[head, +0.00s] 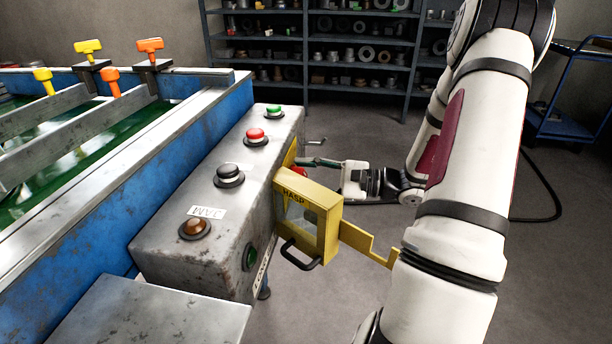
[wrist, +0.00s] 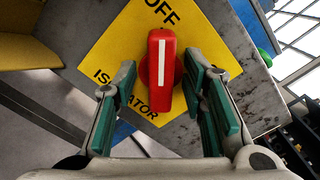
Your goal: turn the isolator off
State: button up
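The isolator is a red handle (wrist: 161,90) with a white line, on a yellow plate (wrist: 200,50) lettered OFF and ISOLATOR. In the wrist view the handle stands upright in the picture, at a slant to the lettering, its upper end just below OFF. My gripper (wrist: 164,92) is open, with one green-padded finger on each side of the handle and a small gap visible at both sides. In the head view my gripper (head: 309,163) reaches the control box's right face, where a bit of the red handle (head: 300,172) shows; the rest is hidden.
A yellow box marked HASP (head: 308,218), with a window and black grip, stands out from the control box (head: 178,237) close to my gripper. A yellow stepped bar (head: 368,243) sticks out beyond it. Several buttons top the control box.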

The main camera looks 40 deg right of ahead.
jog(key=v, duration=1.2)
dwell(0.4)
